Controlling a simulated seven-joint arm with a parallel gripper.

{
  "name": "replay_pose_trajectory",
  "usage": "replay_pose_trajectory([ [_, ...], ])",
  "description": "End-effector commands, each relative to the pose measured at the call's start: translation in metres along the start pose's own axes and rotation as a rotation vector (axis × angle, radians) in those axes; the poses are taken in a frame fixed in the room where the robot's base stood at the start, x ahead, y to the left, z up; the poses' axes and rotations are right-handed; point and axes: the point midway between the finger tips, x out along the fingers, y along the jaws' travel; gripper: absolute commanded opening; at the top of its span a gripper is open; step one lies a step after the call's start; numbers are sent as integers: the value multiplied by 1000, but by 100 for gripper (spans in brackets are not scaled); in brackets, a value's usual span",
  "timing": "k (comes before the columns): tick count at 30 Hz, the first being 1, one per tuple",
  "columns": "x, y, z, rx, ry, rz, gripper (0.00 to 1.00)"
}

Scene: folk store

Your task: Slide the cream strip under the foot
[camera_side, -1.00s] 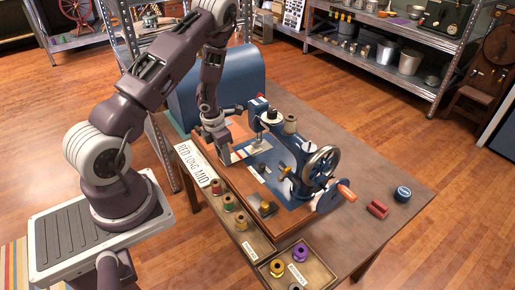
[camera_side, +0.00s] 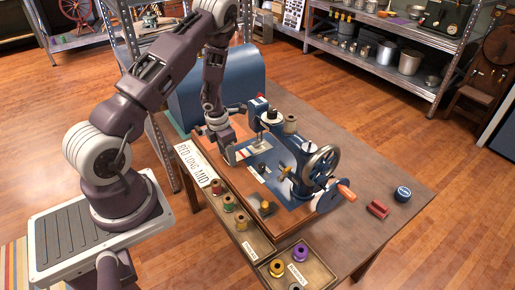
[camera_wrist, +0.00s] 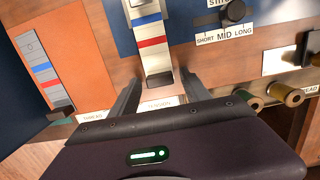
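The cream strip (camera_wrist: 152,58) with red and blue bands lies on the sewing machine's bed in the wrist view, its dark end towards me. Its far end reaches the top edge, near a metal part that may be the foot. In the side view the strip (camera_side: 243,154) shows beside the presser foot (camera_side: 257,143). My gripper (camera_wrist: 159,77) is open, one finger on either side of the strip's dark end, with gaps showing. In the side view my gripper (camera_side: 230,158) is low over the machine's left side and partly hides the strip's near end.
The stitch-length knob (camera_wrist: 232,12) is at upper right. The handwheel (camera_side: 321,162) and thread spools (camera_side: 241,222) stand nearby. A blue cover (camera_side: 215,90) stands behind my arm.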

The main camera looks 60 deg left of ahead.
Motion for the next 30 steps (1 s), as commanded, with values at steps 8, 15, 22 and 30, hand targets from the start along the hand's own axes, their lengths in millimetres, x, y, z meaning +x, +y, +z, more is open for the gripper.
replay_pose_trajectory([
  [8,0,0,0,0,0,0,61],
  [15,-40,1,1,-3,-6,0,61],
  [22,-68,0,0,-1,-2,-1,61],
  [30,-71,0,0,0,0,0,61],
])
